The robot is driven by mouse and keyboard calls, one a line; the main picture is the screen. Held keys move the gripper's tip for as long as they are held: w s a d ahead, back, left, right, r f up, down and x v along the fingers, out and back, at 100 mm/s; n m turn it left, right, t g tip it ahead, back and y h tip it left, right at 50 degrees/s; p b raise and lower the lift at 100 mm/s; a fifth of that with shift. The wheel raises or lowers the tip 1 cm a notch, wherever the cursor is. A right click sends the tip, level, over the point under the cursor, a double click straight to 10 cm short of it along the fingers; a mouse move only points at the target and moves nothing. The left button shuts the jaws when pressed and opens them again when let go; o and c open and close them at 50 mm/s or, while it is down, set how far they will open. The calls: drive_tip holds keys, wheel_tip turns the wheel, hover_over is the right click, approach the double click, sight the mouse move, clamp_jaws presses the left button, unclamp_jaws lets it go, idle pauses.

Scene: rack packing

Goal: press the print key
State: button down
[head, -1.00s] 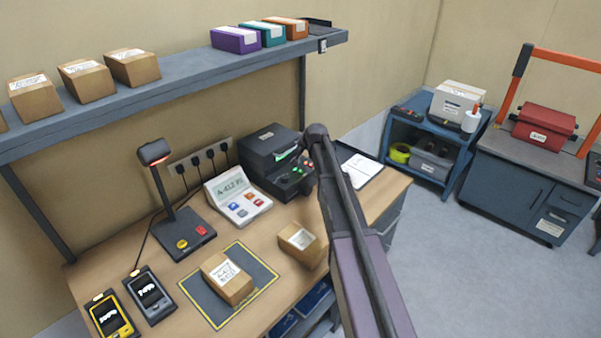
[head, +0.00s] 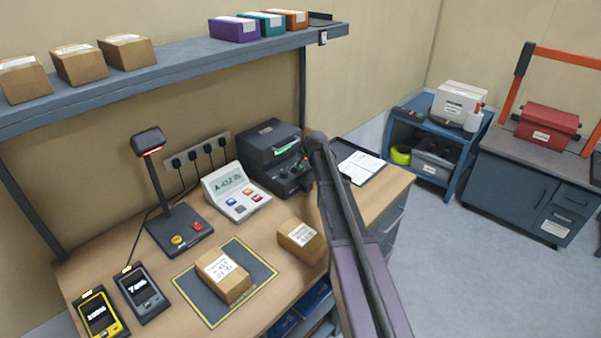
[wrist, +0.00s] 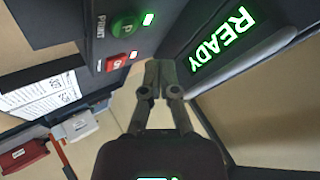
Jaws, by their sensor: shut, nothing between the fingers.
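The printer is a dark box (head: 262,150) at the back of the bench in the head view. A lit display reads READY (wrist: 222,40). My gripper (wrist: 158,66) is shut and empty, its fingertips close to the printer front, between the keys and the display. It appears to the side of the green key, not over it. My arm partly hides this area in the head view.
A label device (head: 237,192) with coloured buttons and a scanner stand (head: 180,238) are left of the printer. One carton (head: 222,276) is on the outlined mat (head: 205,306), another (head: 300,241) beside it. A clipboard (head: 362,165) lies right of my arm.

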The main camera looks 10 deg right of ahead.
sight(301, 167)
drive_tip(key=shift+f+b, duration=1.05)
drive_tip(key=shift+f, duration=0.3)
drive_tip(key=shift+f+b, duration=0.75)
drive_tip(key=shift+b, duration=0.05)
idle(1.5)
drive_tip(key=shift+r, duration=0.2)
drive_tip(key=shift+r+p, duration=0.6)
drive_tip(key=shift+p, duration=0.25)
drive_tip(key=shift+r, duration=0.1)
drive_tip(key=shift+r+p, duration=2.45)
drive_tip(key=shift+p, duration=0.05)
